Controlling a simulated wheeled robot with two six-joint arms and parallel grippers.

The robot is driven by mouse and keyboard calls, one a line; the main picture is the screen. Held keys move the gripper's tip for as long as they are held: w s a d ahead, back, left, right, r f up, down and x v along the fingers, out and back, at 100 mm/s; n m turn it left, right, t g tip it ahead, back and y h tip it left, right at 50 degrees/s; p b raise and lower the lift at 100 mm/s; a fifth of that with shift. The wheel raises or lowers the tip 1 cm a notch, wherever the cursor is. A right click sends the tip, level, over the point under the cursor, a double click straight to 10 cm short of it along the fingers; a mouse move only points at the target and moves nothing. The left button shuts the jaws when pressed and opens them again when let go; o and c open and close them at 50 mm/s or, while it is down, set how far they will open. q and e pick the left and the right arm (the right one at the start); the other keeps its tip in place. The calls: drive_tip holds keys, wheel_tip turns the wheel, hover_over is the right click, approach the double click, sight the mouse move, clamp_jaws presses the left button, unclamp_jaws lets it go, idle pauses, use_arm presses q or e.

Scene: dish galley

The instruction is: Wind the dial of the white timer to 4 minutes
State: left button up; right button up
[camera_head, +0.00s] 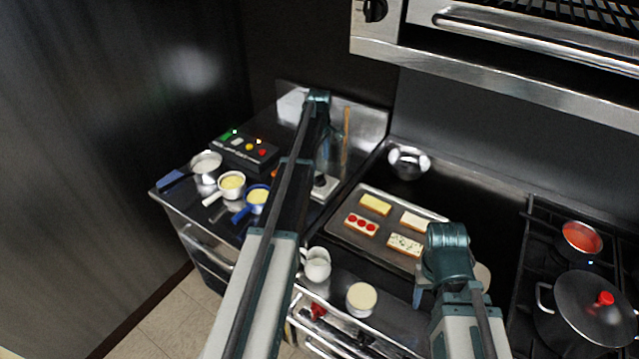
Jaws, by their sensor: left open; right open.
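The white timer (326,189) stands on the dark counter just left of the baking tray, with a dark dial on it. My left arm partly hides its left side, and I cannot read the dial's setting. My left gripper (326,154) hangs down behind and above the timer, small and partly hidden by my own arm. It is open and appears apart from the timer. My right gripper (419,296) is low at the front of the counter, right of the cream-topped round container, mostly hidden by my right wrist, open with nothing seen in it.
A baking tray (345,229) with topped toasts lies right of the timer. A white jug (317,266) and a round container (361,298) stand in front. Small pans (231,187) and a button box (243,150) are left. A metal bowl (408,161) stands behind; a lidded pot (585,312) is right.

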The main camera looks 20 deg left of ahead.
sight(319, 176)
use_arm(q)
wheel_tip(319, 176, down, 8)
drive_tip(key=b, duration=0.7)
use_arm(e)
wheel_tip(319, 176, down, 8)
drive_tip(key=shift+f, duration=0.1)
use_arm(q)
drive_tip(key=c, duration=1.4)
drive_tip(key=shift+o, duration=0.2)
